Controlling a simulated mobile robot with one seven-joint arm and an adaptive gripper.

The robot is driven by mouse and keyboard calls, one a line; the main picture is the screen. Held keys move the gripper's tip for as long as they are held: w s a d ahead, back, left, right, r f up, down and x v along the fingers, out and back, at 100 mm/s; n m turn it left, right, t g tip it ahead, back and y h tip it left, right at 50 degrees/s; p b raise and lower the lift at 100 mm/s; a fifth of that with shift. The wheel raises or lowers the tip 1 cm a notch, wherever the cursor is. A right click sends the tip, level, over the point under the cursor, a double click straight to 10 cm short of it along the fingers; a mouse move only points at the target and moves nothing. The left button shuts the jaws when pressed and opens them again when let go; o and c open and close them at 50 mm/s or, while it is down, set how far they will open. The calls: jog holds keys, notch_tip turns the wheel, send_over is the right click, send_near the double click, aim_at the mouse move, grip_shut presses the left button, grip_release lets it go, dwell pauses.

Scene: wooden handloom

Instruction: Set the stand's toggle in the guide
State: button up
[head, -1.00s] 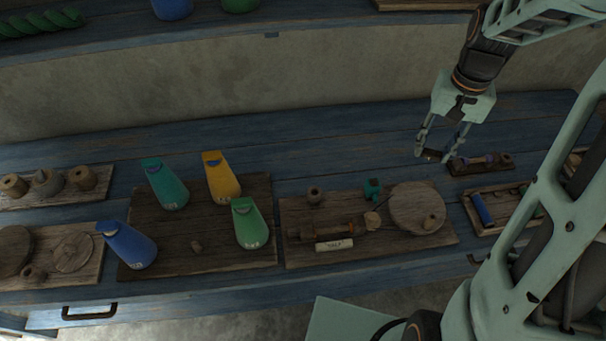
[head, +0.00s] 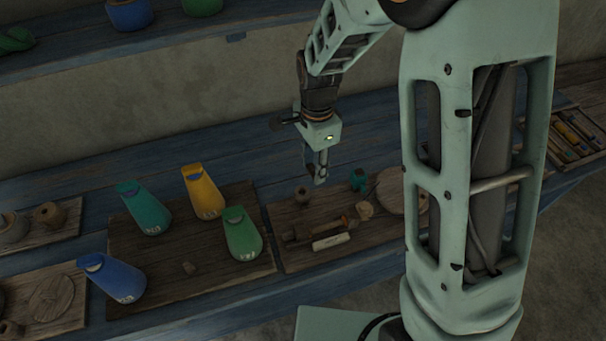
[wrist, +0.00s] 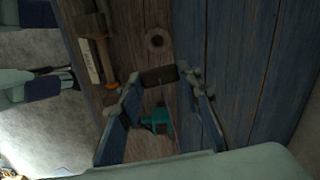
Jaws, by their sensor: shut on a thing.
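My gripper (head: 319,179) is above the back left part of a wooden board (head: 292,262), pointing down. In the wrist view its fingertips (wrist: 158,77) are shut on a small dark brown block, likely the toggle (wrist: 160,75), held crosswise between them. Just beyond the block in that view is a small round wooden piece with a hole (wrist: 158,41); it also stands on the board in the head view (head: 302,195). A teal piece (wrist: 158,118) shows between the fingers, lower down. I cannot tell for sure which part is the guide.
A wooden spindle (head: 301,233) and a pale labelled strip (head: 331,242) lie on the board. Left of it, a second board (head: 146,275) carries several coloured bottle-like pieces, the green one (head: 242,235) nearest. My arm hides the board's right side. The blue bench behind is clear.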

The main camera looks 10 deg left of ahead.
jog(key=shift+s+a+f+m, duration=0.35)
jog(key=shift+a+f+m, duration=0.1)
jog(key=shift+a, duration=0.2)
jog(key=shift+s+a+f+m, duration=0.3)
jog(key=shift+a+f+m, duration=0.15)
jog(key=shift+a, duration=0.15)
jog(key=shift+f+b, duration=1.9)
jog(key=shift+f, duration=0.45)
jog(key=o, duration=0.8)
jog(key=shift+r, duration=0.1)
notch_tip(320, 180, up, 12)
